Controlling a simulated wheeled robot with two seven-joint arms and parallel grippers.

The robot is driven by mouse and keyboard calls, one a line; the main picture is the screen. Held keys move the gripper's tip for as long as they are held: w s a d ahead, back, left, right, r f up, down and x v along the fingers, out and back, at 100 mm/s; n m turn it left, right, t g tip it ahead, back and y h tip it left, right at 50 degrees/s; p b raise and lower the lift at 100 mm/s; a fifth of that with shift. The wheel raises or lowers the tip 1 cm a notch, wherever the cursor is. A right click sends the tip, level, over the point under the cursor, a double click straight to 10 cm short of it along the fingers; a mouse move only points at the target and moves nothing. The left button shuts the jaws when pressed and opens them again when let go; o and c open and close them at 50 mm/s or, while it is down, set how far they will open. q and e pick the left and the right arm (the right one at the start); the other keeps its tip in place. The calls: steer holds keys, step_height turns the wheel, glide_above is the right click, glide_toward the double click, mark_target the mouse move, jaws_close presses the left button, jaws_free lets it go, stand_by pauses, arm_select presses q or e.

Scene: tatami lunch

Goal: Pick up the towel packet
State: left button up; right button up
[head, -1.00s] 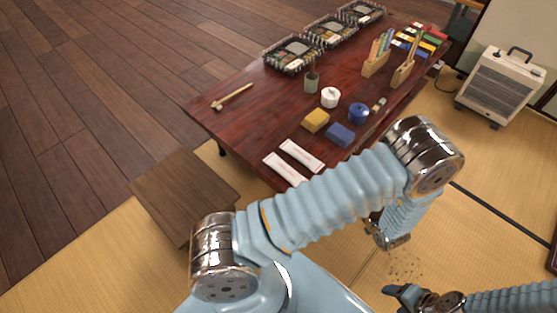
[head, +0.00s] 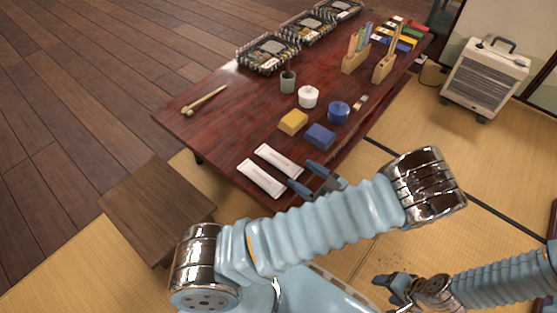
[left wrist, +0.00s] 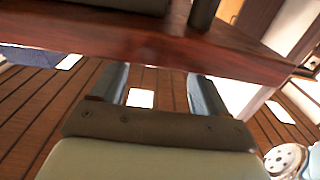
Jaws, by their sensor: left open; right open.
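Two white towel packets lie side by side near the table's front left corner in the head view, the nearer one (head: 262,178) and the farther one (head: 279,160). My left gripper (head: 301,174) is open and empty at the table's near edge, just right of both packets. Its two fingers point left toward them, apart from each other. In the left wrist view the open fingers (left wrist: 158,88) face the table's edge, and no packet shows between them. My right gripper (head: 393,284) is open and empty, low over the tatami at the lower right.
A wooden stool (head: 155,207) stands at left, a heater (head: 484,80) at right.

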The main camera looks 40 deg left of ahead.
mark_target(293, 169)
arm_select(q)
steer(key=a, duration=0.4)
steer(key=shift+w+a, duration=0.15)
steer(key=shift+a, duration=0.05)
steer(key=c, duration=1)
steer(key=shift+c, duration=0.2)
steer(key=shift+r, duration=0.1)
